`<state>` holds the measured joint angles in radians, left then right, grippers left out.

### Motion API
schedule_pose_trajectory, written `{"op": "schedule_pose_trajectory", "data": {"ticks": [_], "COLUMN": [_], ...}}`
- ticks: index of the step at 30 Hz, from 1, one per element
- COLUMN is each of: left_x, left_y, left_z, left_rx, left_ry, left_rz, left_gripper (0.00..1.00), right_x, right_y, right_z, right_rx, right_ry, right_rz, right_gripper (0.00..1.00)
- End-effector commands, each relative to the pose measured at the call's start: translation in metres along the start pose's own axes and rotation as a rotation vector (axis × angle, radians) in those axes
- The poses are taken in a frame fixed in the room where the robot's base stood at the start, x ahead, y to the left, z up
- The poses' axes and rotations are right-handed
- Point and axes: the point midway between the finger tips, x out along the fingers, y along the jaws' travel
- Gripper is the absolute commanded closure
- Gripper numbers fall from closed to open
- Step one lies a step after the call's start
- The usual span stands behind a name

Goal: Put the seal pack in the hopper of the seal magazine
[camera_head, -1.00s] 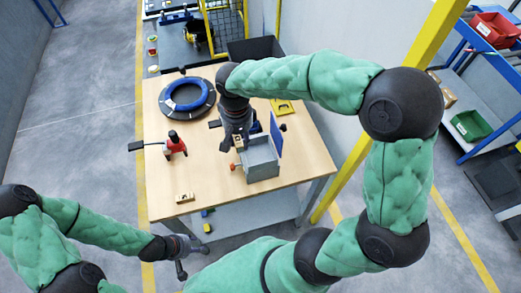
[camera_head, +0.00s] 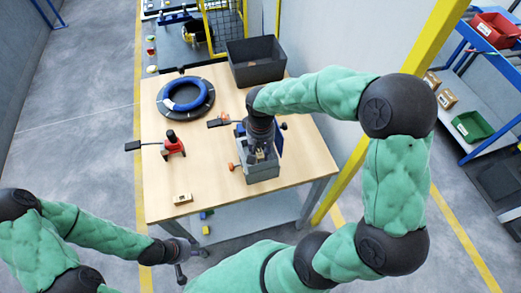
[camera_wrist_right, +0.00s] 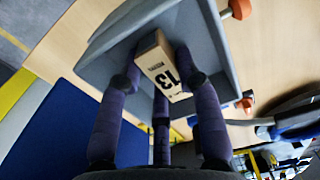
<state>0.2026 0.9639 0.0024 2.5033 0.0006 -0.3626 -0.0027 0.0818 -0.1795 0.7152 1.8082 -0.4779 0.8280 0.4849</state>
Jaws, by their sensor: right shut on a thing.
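My right gripper (camera_head: 259,153) is over the grey seal magazine (camera_head: 263,172) on the table. In the right wrist view its dark fingers (camera_wrist_right: 160,95) are shut on the seal pack (camera_wrist_right: 160,65), a small tan block with a "13" label. The pack is over or inside the mouth of the grey open-topped hopper (camera_wrist_right: 225,60); I cannot tell whether it touches the floor of it. In the head view the gripper hides part of the hopper. My left gripper (camera_head: 189,260) is open and empty, in front of the table, low and away from the magazine.
A blue ring on a black disc (camera_head: 186,95) lies at the table's back left. A red tool with a black handle (camera_head: 173,146) stands at the left. Another small tan block (camera_head: 182,198) lies near the front edge. A dark bin (camera_head: 255,62) is at the back.

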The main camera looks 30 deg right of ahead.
Motion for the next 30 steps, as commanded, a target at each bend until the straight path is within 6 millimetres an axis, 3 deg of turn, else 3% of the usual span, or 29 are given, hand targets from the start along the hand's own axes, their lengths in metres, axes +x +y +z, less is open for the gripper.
{"op": "schedule_pose_trajectory", "data": {"ticks": [8,9,11,12,23,30], "left_x": [0.002,0.002,0.002,0.002,0.0,-0.008], "left_y": [-0.001,-0.001,-0.001,-0.001,0.0,0.003], "left_z": [0.0,0.0,0.0,0.0,0.0,0.0], "left_rx": [0.0,0.0,0.0,0.0,0.0,0.0], "left_ry": [0.0,0.0,0.0,0.0,0.0,0.0], "left_rz": [0.0,0.0,0.0,0.0,0.0,0.0], "left_gripper": [0.6,0.6,0.6,0.6,0.6,0.6], "right_x": [0.002,0.003,0.002,0.002,-0.001,-0.033], "right_y": [0.0,0.0,0.0,0.0,0.0,0.0], "right_z": [-0.001,0.0,0.0,0.0,-0.001,-0.001], "right_rx": [0.001,0.001,0.001,0.001,0.001,0.002], "right_ry": [0.002,0.001,0.001,0.001,0.001,0.006], "right_rz": [0.0,0.0,0.0,0.0,0.0,-0.002], "right_gripper": [1.0,0.63,0.46,0.42,0.42,0.42]}}
